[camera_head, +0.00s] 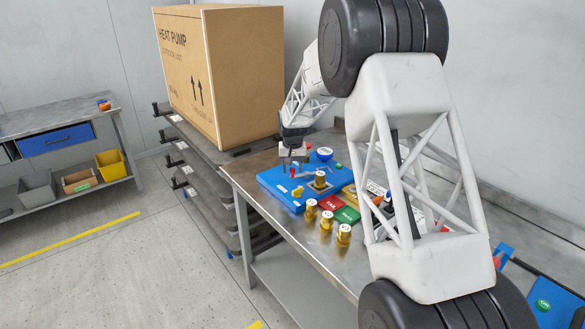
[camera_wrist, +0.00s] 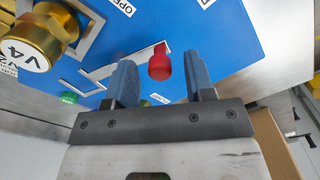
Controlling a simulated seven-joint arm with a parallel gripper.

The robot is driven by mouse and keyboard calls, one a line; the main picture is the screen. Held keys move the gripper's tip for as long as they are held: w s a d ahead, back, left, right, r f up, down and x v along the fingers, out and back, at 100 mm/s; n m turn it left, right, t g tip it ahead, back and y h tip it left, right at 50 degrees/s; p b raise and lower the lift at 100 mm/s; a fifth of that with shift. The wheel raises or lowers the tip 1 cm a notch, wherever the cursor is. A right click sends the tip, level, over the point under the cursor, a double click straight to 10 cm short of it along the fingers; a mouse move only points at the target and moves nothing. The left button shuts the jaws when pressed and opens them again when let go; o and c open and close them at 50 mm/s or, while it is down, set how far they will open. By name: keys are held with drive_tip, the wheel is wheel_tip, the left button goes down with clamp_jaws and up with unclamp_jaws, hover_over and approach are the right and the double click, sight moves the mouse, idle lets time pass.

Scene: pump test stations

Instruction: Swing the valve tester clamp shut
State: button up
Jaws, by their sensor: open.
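The blue valve tester (camera_head: 277,186) lies on the metal bench, with a brass valve (camera_head: 320,180) standing on it. In the wrist view the blue panel (camera_wrist: 230,35) shows slots, an OPEN label and a second label partly hidden by my gripper. A red knob (camera_wrist: 159,63), seemingly the clamp handle's end, sits between and slightly beyond my fingertips. My gripper (camera_wrist: 162,72) is open, one blue-grey finger on each side of the knob, with gaps showing. The brass valve marked V4 (camera_wrist: 38,40) is at the left. In the head view my gripper (camera_head: 291,160) is over the tester's back left part.
Three brass valves (camera_head: 327,219) stand in front of the tester, near red (camera_head: 330,203) and green (camera_head: 347,214) pads. A blue-and-white round part (camera_head: 325,154) is at the tester's back. A large heat pump carton (camera_head: 240,80) stands left of the bench. My arm hides the bench's right part.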

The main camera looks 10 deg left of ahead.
clamp_jaws()
